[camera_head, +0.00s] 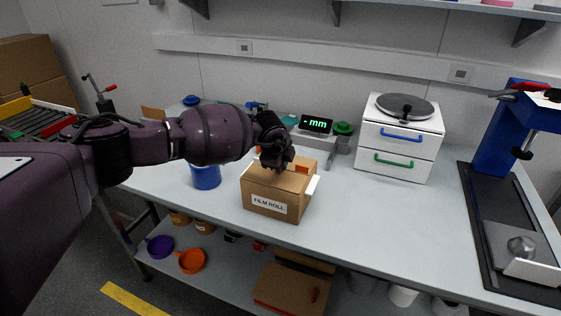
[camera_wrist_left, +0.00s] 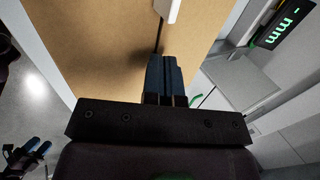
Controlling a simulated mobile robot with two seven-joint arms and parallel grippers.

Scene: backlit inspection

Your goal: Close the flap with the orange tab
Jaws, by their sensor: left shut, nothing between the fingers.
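A cardboard box (camera_head: 262,193) labelled FILM ROLL stands on the bench. An orange patch (camera_head: 302,169) shows at its top, just right of my left gripper. A bit of orange also shows behind the gripper's left side; I cannot tell which is the flap's tab. A white tab (camera_head: 313,186) sticks out at the box's right side. My left gripper (camera_head: 283,168) is shut and empty, at the box top and hiding part of it. In the left wrist view its fingers (camera_wrist_left: 165,75) are over brown cardboard (camera_wrist_left: 95,45), beside a dark seam; contact is unclear.
A blue container (camera_head: 206,177) stands left of the box. A display reading mm (camera_head: 315,124) is behind it, and a white drawer unit (camera_head: 398,145) is at the back right. A blue press (camera_head: 500,150) stands far right. The bench right of the box is clear.

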